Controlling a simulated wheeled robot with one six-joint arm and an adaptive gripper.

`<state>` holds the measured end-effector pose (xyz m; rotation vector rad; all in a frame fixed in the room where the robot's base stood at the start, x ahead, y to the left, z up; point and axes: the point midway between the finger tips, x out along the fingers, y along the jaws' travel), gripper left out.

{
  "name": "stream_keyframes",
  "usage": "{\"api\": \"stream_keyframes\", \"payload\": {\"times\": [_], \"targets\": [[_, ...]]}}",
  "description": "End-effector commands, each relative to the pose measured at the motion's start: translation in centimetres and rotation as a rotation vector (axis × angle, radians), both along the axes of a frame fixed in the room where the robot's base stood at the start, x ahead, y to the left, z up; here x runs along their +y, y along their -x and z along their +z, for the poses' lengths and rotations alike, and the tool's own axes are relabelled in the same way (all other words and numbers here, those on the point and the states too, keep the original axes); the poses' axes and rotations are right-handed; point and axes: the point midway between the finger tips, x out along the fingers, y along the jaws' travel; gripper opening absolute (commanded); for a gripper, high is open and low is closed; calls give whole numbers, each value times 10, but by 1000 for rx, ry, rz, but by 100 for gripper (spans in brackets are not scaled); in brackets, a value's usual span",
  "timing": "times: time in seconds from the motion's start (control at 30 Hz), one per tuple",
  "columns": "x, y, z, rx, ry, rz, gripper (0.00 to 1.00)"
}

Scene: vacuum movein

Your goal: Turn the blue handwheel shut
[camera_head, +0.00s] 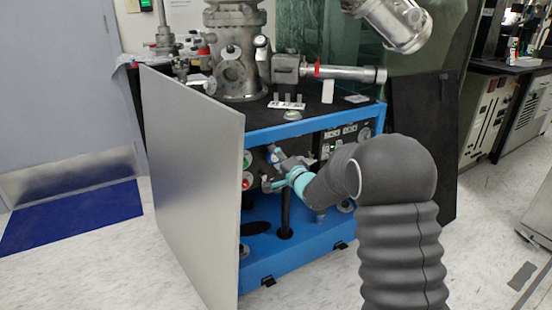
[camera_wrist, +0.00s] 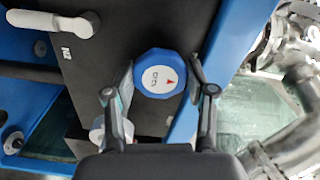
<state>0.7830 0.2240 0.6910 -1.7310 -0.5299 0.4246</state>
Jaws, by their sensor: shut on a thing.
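The wheel's stem is hidden.
A white lever handle (camera_wrist: 55,23) labelled N2 is left of the wheel. Red (camera_head: 247,159) and green (camera_head: 247,182) round parts stand near the grey side panel (camera_head: 190,170). The blue cart frame (camera_head: 300,250) surrounds the opening. Metal vacuum parts (camera_head: 238,50) stand on top.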

Motion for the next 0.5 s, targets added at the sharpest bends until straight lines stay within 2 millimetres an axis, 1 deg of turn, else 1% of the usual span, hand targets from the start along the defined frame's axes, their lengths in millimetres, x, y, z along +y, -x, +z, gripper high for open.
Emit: {"api": "stream_keyframes", "payload": {"times": [0.47,0.5], "targets": [[0,0,-1,10,-9,-1,21],[0,0,-1,10,-9,-1,63]]}}
